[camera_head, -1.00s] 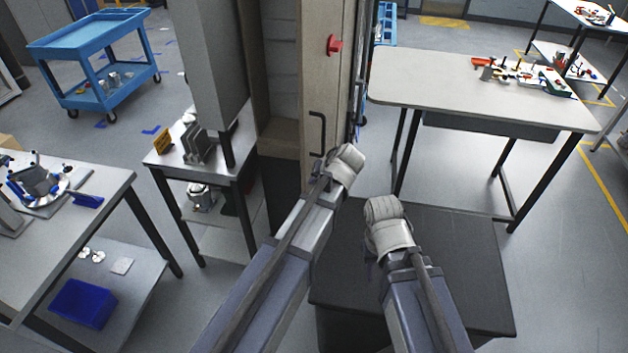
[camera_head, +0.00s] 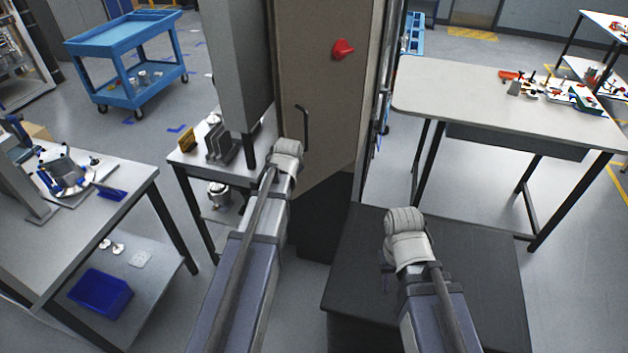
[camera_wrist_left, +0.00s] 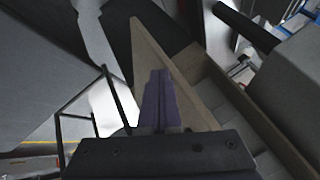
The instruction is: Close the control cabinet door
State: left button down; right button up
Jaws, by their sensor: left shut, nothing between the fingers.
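The beige control cabinet door (camera_head: 318,75) stands in the middle of the head view, with a red knob (camera_head: 342,49) and a dark bar handle (camera_head: 303,128). Its broad face is turned towards me, and I cannot tell from the head view how wide any gap is. My left gripper (camera_head: 288,150) is just below the handle, in front of the door; contact is unclear. In the left wrist view its purple fingers (camera_wrist_left: 156,98) are shut and empty, beside beige panels (camera_wrist_left: 165,60). My right gripper (camera_head: 405,222) is over the black surface, away from the door; its fingertips are hidden.
A grey column (camera_head: 240,65) stands left of the door. A small table (camera_head: 185,158) with metal parts is below it. A light worktable (camera_head: 460,90) is at the right. A low black top (camera_head: 470,260) lies below my right gripper. A blue cart (camera_head: 125,35) is at the back left.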

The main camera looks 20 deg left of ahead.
pick_arm(q)
jog(key=w+a+m+h, duration=0.1)
jog(key=w+a+m, duration=0.1)
jog(key=w+a, duration=1.3)
jog(key=shift+m+h, duration=0.3)
jog(key=shift+w, duration=0.1)
